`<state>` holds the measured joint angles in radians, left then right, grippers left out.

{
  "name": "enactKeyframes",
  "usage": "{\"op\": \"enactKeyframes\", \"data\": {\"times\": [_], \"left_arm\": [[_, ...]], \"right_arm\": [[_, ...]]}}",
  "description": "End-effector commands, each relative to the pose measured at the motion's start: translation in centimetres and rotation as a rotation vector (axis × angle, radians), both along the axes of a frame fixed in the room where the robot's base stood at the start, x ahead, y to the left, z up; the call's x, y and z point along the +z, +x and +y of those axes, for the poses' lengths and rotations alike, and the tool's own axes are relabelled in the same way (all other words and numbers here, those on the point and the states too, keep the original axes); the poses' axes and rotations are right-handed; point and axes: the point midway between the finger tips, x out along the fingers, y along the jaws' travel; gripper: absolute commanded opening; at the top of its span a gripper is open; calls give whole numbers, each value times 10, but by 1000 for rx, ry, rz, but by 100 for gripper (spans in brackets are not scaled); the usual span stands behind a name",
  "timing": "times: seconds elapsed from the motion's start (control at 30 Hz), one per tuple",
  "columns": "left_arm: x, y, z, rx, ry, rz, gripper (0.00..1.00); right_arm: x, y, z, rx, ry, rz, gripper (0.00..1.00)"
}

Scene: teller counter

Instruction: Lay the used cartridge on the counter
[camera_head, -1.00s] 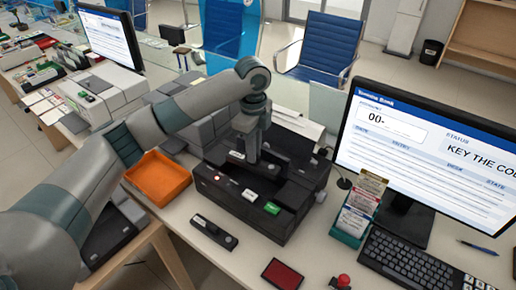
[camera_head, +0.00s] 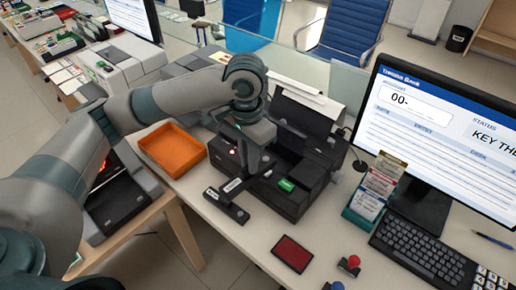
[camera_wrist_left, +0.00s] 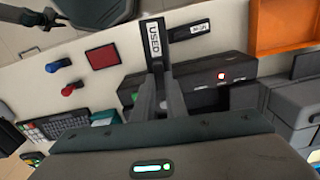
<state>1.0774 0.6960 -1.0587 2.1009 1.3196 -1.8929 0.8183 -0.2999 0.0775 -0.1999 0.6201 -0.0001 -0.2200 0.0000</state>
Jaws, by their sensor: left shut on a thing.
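The used cartridge (camera_head: 234,185) is a dark bar with a white label. In the left wrist view (camera_wrist_left: 154,42) the label reads USED. My left gripper (camera_head: 250,165) is shut on it, just in front of the black printer (camera_head: 322,172). The cartridge's label end overlaps a second dark cartridge (camera_head: 238,212) lying on the counter (camera_head: 222,232), which also shows in the left wrist view (camera_wrist_left: 186,30). Whether the two touch, I cannot tell. The gripper hides part of the used cartridge. My right gripper is not in view.
An orange tray (camera_head: 172,150) stands left of the printer. A red pad (camera_head: 291,254) and stamps (camera_head: 349,265) lie toward the front. A card holder (camera_head: 374,193), monitor (camera_head: 440,135) and keyboard (camera_head: 418,246) stand on the right. Bare counter shows between the second cartridge and the pad.

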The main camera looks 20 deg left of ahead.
Motion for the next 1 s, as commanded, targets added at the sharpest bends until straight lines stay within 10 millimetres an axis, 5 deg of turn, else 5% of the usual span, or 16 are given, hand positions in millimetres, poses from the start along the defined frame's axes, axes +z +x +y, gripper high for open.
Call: {"op": "enactKeyframes", "data": {"times": [0.4, 1.0], "left_arm": [[-2, -51, 9, 410, 7, 10, 0], [-2, -55, 10, 447, 8, 11, 0]], "right_arm": [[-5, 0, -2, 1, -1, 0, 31], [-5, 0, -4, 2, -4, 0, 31]]}}
